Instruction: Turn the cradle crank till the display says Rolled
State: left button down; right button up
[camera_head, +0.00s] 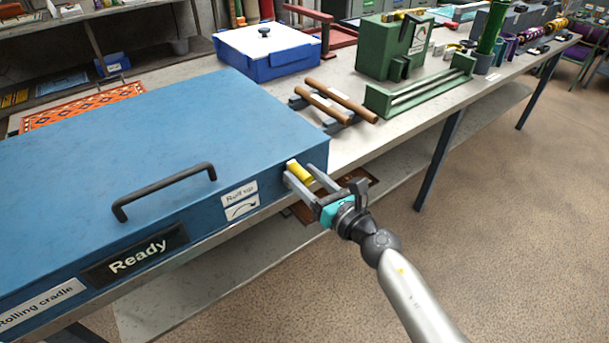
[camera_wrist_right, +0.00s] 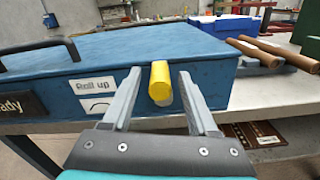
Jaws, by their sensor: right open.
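The rolling cradle (camera_head: 130,130) is a large blue box with a black handle on its lid. Its display (camera_head: 135,256) reads "Ready". A "Roll up" label with a curved arrow (camera_head: 240,202) is on its front near the right corner. The yellow crank grip (camera_head: 300,172) sticks out at that corner; it also shows in the right wrist view (camera_wrist_right: 160,83). My right gripper (camera_head: 301,174) is open, its fingers on either side of the yellow grip. In the right wrist view a gap shows beside the right finger. My left gripper is not in view.
Two brown rolls (camera_head: 335,102) lie on supports on the bench right of the cradle. A green device (camera_head: 393,45) and a blue-white box (camera_head: 265,52) stand behind. A lower shelf (camera_head: 240,265) runs beneath the bench. The floor at right is clear.

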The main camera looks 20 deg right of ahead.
grip_shut()
dwell(0.6)
